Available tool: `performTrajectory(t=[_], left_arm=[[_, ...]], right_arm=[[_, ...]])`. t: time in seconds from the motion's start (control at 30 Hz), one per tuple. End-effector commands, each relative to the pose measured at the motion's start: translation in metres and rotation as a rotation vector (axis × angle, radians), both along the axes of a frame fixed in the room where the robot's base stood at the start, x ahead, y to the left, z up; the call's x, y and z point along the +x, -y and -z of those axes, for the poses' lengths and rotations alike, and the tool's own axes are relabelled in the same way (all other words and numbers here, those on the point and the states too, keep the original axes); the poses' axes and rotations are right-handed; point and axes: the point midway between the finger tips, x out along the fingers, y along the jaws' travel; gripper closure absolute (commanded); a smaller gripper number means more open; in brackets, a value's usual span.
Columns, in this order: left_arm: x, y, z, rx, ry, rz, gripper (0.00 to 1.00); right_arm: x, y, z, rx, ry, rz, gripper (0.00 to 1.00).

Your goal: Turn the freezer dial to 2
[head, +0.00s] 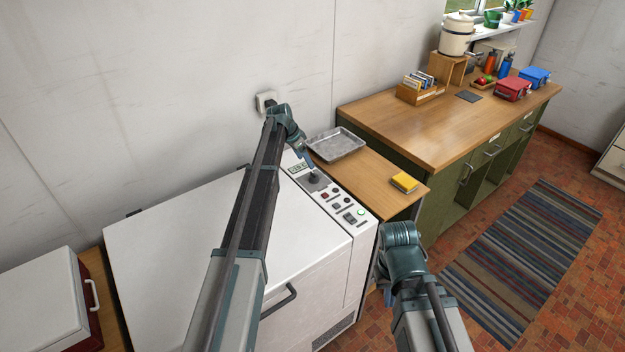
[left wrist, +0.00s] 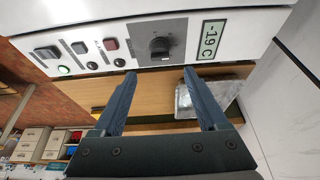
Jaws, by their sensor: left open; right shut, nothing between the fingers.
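The freezer (head: 190,240) is a white chest with a control strip along its right side. Its dark round dial (head: 314,179) sits on a grey plate; the dial also shows in the left wrist view (left wrist: 160,46). Beside it a small display (left wrist: 209,40) reads -19 C. The dial's number marks are too small to read. My left gripper (head: 308,163) is at the dial; in the left wrist view its open fingers (left wrist: 160,74) point toward the dial, with nothing between them. My right gripper (head: 388,294) is low beside the freezer's right front, shut and mostly hidden by its own arm.
Several buttons and switches (head: 336,206) line the strip near the dial. A metal tray (head: 336,145) and a yellow sponge (head: 404,182) lie on the wooden top right of the freezer. A green workbench (head: 440,120) stands beyond. A red-and-white cooler (head: 50,305) is at left.

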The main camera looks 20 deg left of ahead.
Motion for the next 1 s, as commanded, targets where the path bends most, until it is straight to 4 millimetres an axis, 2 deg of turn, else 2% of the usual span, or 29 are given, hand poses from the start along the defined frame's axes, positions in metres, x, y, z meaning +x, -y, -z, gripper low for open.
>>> performTrajectory(t=[0.03, 0.53, 0.7, 1.0], left_arm=[[0.003, 0.002, 0.015, 0.000, 0.000, 0.001, 0.25], [0.026, 0.019, 0.083, 0.000, 0.000, 0.000, 0.25], [0.030, 0.023, 0.094, 0.000, 0.000, 0.001, 0.25], [0.031, 0.024, 0.093, 0.000, 0.000, 0.000, 0.25]], right_arm=[[0.000, 0.000, 0.015, 0.000, 0.000, 0.000, 1.00], [0.000, 0.000, 0.083, 0.000, 0.000, 0.000, 1.00], [0.000, 0.000, 0.094, 0.000, 0.000, 0.000, 1.00], [0.000, 0.000, 0.093, 0.000, 0.000, 0.000, 1.00]])
